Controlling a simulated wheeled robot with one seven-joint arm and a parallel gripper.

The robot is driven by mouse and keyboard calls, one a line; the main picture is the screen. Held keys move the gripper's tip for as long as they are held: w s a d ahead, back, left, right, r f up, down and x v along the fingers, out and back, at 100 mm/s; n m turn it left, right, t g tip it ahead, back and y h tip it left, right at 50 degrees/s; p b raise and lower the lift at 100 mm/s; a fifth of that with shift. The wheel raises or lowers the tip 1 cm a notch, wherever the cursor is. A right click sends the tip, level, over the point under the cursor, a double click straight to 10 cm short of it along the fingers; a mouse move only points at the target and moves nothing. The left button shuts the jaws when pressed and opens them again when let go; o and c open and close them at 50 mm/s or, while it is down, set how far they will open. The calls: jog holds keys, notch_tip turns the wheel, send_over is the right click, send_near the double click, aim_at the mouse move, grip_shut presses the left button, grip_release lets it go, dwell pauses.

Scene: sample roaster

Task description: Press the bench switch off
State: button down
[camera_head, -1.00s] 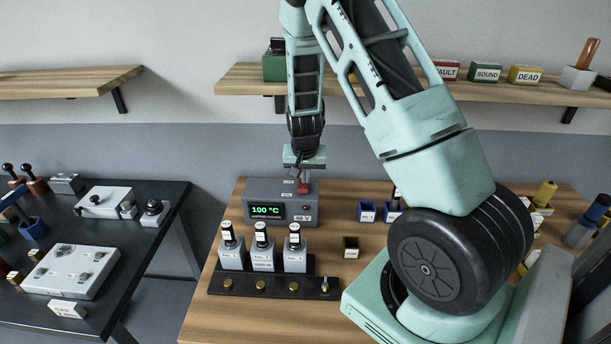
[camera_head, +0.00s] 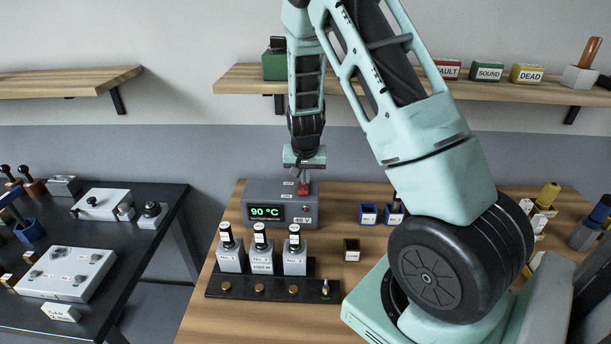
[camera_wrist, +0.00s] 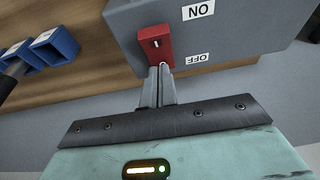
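The bench switch is a red rocker (camera_wrist: 156,44) on the top of a grey controller box (camera_wrist: 225,38), with an ON label (camera_wrist: 198,10) and an OFF label (camera_wrist: 196,59) beside it. In the head view, the red switch (camera_head: 303,189) shows at the right end of the box (camera_head: 250,190), whose green display (camera_head: 266,212) reads 90 °C. My gripper (camera_wrist: 161,76) is shut with nothing between its fingers. Its fingertips are at the OFF end of the rocker and appear to touch it. In the head view, my gripper (camera_head: 305,178) points down over the switch.
A wooden shelf (camera_head: 400,88) runs above. A dark table (camera_head: 165,235) stands left.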

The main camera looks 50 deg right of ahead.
jog(key=shift+s+a+f, duration=0.35)
jog(key=shift+s+a, duration=0.1)
jog(key=shift+w+d+r+b, duration=0.15)
jog(key=shift+w+r+b, duration=0.05)
jog(key=shift+r+b, duration=0.3)
jog(key=s+a+b, duration=0.2)
jog(key=s+a, duration=0.6)
jog(key=shift+a+r+b, duration=0.2)
jog(key=shift+r+b, duration=0.15)
jog(key=shift+r, duration=0.1)
